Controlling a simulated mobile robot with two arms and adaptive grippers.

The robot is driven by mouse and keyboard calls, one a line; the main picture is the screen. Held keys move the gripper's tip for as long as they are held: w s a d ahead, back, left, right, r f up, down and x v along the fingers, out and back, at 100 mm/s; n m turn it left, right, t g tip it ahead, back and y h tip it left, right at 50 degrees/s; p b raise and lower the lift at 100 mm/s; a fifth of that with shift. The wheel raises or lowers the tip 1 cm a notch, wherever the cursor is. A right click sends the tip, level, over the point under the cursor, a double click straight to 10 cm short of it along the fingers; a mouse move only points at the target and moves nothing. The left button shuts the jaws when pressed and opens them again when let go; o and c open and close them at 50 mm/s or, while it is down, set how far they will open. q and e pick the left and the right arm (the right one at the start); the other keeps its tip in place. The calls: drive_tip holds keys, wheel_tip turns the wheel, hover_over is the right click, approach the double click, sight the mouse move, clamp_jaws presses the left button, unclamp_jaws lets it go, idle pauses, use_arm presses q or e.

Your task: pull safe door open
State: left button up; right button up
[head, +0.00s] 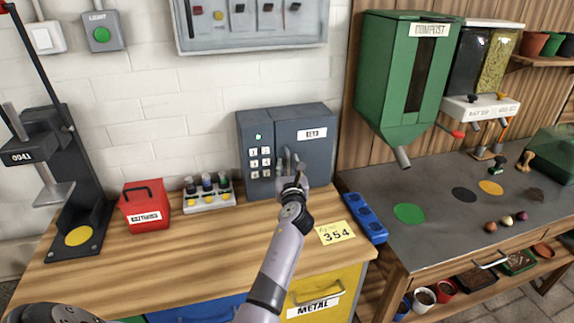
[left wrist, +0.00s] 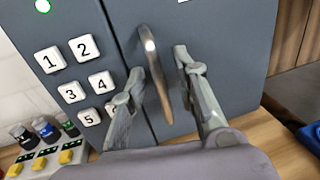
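The safe (head: 254,131) is a dark blue-grey box at the back of the wooden bench, with white number keys and a lit green light on its left part. Its door (head: 316,156) is on the right, carries a white label and looks shut. The curved metal door handle (left wrist: 153,72) shows clearly in the left wrist view; in the head view my gripper partly hides it. My left gripper (head: 292,178) is at the door front, open, with one finger on each side of the handle (left wrist: 157,74). Gaps show between the fingers and the handle. My right gripper is not in view.
A yellow note reading 354 (head: 335,232) lies on the bench in front. A blue tray (head: 366,217) stands right of the safe. A rack of small bottles (head: 208,198) and a red box (head: 146,206) stand left. A green compost dispenser (head: 402,75) hangs right.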

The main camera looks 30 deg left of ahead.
use_arm(q)
clamp_jaws()
idle(0.8)
